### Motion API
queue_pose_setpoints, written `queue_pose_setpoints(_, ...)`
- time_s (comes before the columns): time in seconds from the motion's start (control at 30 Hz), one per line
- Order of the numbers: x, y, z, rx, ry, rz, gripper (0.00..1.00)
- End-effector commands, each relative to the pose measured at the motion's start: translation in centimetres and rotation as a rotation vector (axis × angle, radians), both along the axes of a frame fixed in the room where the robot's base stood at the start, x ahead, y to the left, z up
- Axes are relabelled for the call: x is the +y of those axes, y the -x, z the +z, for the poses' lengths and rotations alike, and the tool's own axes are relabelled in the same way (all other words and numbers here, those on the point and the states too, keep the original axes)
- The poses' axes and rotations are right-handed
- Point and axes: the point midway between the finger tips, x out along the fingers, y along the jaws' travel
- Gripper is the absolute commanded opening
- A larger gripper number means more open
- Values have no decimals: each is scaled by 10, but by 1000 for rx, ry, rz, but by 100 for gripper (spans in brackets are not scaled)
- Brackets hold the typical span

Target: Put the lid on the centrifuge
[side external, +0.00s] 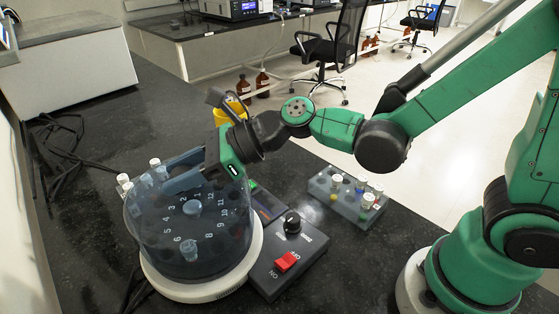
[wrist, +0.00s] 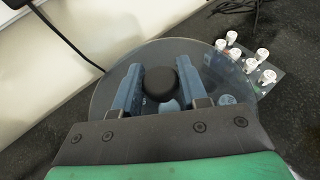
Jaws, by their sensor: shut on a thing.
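The centrifuge (side external: 205,290) has a round white base at the left, with a numbered rotor (side external: 200,225) and a hub in its middle. The lid (side external: 140,232) is a tinted, see-through cover around and over the rotor; in the wrist view it is a clear disc (wrist: 110,98) with a round black knob (wrist: 160,84). My gripper (side external: 180,172) reaches down over the lid from the right, and its blue-grey fingers (wrist: 160,85) are shut on the knob from both sides. I cannot tell whether the lid's lower edge touches the base.
A control box (side external: 285,262) with a red switch and black dial adjoins the centrifuge. A grey rack (side external: 325,190) of capped tubes stands to its right. White-capped tubes (wrist: 262,56) stand close behind the lid. Cables (side external: 45,170) lie at the far left.

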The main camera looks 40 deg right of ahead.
Motion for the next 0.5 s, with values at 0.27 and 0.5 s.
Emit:
queue_pose_setpoints(0.27,0,-1,-8,0,0,0,0)
queue_pose_setpoints(0.5,0,0,-16,0,0,0,0)
